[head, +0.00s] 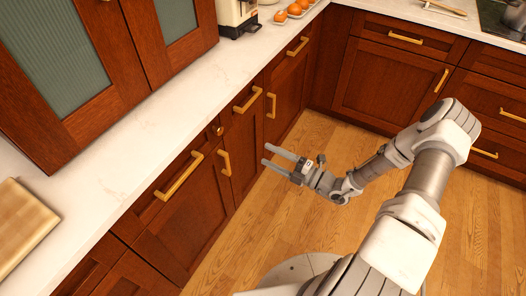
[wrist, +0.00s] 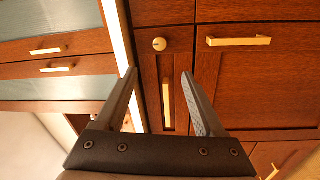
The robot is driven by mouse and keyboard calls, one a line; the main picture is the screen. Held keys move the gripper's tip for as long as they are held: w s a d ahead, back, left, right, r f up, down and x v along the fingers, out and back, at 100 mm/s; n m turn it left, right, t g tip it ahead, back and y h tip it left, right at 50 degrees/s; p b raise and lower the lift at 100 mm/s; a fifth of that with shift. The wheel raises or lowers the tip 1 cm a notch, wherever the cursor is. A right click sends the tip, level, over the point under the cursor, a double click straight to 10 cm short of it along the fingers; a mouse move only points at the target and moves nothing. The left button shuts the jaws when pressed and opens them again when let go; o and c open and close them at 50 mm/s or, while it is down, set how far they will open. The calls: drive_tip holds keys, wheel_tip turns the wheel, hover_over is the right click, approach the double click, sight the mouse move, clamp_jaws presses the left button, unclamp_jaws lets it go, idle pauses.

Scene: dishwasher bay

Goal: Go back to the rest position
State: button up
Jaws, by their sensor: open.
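My gripper (head: 276,157) is open and empty in the head view, held above the wooden floor in front of the brown lower cabinets. My arm reaches toward it from the lower right. In the wrist view my gripper's two fingers (wrist: 160,78) are spread apart with nothing between them. Behind them is a narrow cabinet front with a round knob (wrist: 159,44) and an upright gold handle (wrist: 166,103). The fingers appear apart from the handle.
A white countertop (head: 150,118) runs along the left, with a cutting board (head: 22,222), a toaster (head: 238,14) and several orange fruits (head: 295,9). Glass-fronted upper cabinets (head: 62,62) overhang it. Gold handles (head: 180,177) stick out from the lower cabinets. The wooden floor (head: 262,222) is clear.

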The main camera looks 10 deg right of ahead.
idle(0.5)
drive_tip(key=s+a+r+n+g+h+p, duration=0.25)
drive_tip(key=s+r+n+g, duration=0.4)
drive_tip(key=r+n, duration=0.5)
drive_tip(key=s+a+r+n+g+h+p, duration=0.1)
drive_tip(key=s+a+r+n+g+h, duration=0.15)
drive_tip(key=s+r+n+g, duration=0.85)
drive_tip(key=s+d+r+n+t+h, duration=0.1)
drive_tip(key=d+r+n+t+h, duration=0.1)
drive_tip(key=r+n, duration=0.3)
drive_tip(key=s+d+r+n+t+h+p, duration=0.1)
drive_tip(key=s+d+r+n+t+h, duration=0.1)
drive_tip(key=n, duration=0.8)
drive_tip(key=s+d+r+n+t+h+p, duration=0.1)
drive_tip(key=d+r+n+t+h, duration=0.2)
drive_tip(key=r+n+t+h, duration=0.3)
drive_tip(key=shift+s+d+r+n+t, duration=0.35)
drive_tip(key=shift+r+n+t, duration=0.4)
drive_tip(key=shift+r+n, duration=0.5)
drive_tip(key=shift+r, duration=0.15)
